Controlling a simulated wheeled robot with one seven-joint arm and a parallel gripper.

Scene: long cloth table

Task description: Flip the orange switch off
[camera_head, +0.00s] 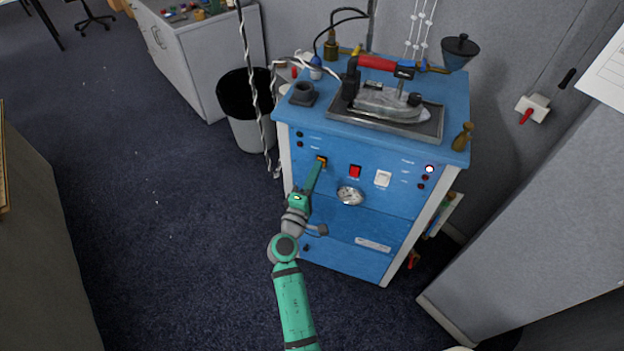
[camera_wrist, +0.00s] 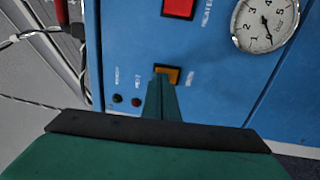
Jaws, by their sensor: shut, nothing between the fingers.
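The orange switch (camera_wrist: 168,73) is on the blue front panel of a machine, and its upper part shows just past my fingertips in the wrist view. In the head view the orange switch (camera_head: 321,160) is at the panel's upper left, partly covered by my gripper. My gripper (camera_head: 317,168) is shut and empty, with its tip at the switch. In the wrist view the shut fingers (camera_wrist: 161,85) overlap the switch's lower edge. I cannot tell whether they touch it, or which way the switch is tipped.
A red switch (camera_head: 355,171), a white switch (camera_head: 382,179) and a round gauge (camera_head: 350,195) sit to the right on the panel. An iron (camera_head: 388,100) rests on top of the machine. A bin (camera_head: 247,125) stands to the left. The carpet (camera_head: 170,230) at left is clear.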

